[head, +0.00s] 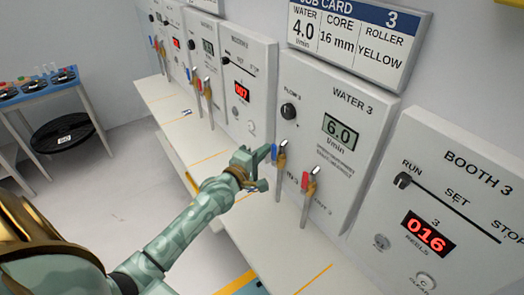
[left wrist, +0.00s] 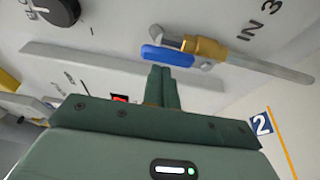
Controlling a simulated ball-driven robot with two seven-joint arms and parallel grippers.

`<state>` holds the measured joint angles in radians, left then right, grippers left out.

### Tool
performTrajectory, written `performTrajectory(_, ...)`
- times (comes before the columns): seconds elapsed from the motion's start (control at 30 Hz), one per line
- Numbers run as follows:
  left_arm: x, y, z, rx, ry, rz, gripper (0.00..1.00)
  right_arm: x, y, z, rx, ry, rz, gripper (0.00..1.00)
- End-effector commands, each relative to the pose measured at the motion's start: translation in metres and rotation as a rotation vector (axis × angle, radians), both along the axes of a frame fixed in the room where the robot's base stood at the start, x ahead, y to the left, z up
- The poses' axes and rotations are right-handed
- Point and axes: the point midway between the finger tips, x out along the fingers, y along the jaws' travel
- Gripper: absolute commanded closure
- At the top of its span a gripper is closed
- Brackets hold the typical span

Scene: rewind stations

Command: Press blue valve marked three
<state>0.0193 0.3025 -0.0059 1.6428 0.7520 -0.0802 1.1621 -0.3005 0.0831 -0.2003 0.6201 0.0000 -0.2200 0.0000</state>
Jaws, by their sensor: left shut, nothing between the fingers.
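In the left wrist view the blue handle (left wrist: 166,57) lies sideways beside the mark IN 3, just beyond my fingertips. My left gripper (head: 267,153) is shut and empty, with its tips at the handle; they look touching or very close. The left wrist view shows the shut fingers (left wrist: 160,78) below the handle's middle. A red valve handle (head: 305,181) is to the right of the blue one. My right gripper is not in view.
The WATER 3 display (head: 342,132) reads 6.0 l/min, with a black knob (head: 289,111) at its left. The job card (head: 358,35) lists water 4.0. The BOOTH 3 panel (head: 450,200) is at right. More valves (head: 203,88) stand farther left along the white ledge (head: 270,240).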

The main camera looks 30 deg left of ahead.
Motion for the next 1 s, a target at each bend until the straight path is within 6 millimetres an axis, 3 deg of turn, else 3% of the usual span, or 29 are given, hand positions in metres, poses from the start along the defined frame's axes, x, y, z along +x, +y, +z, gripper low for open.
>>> performTrajectory(1.0,-0.0038,-0.0098,0.0017,0.183,-0.075,-0.001,1.00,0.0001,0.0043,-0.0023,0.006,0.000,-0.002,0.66)
